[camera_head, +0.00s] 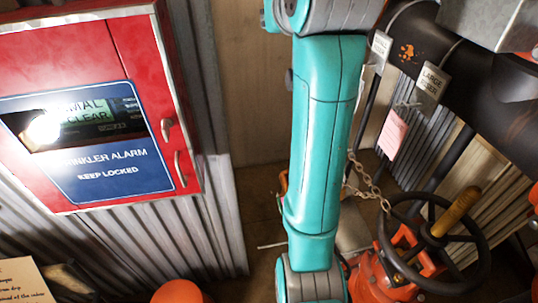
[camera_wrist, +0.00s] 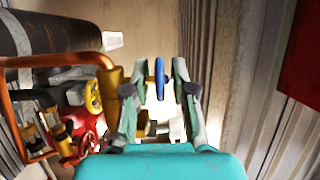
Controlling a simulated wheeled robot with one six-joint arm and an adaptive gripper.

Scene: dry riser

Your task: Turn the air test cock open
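In the wrist view, my gripper (camera_wrist: 160,68) is open, its two fingers spread left and right. A blue handle (camera_wrist: 160,78), seen nearly edge-on, stands between the fingers with a visible gap on each side. I see no label on it, so I cannot tell for sure that it is the air test cock. A pale brass-like fitting (camera_wrist: 157,128) shows below it, partly hidden by my gripper. In the head view, my arm runs down the middle and my gripper is hidden.
A red alarm cabinet (camera_head: 120,60) stands at left in the head view. At right are a black handwheel (camera_head: 481,262) with a chain (camera_head: 368,188) and a large dark pipe (camera_head: 480,75). The wrist view shows an orange pipe (camera_wrist: 60,60) and yellow (camera_wrist: 92,97) and red (camera_wrist: 87,145) handwheels at left.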

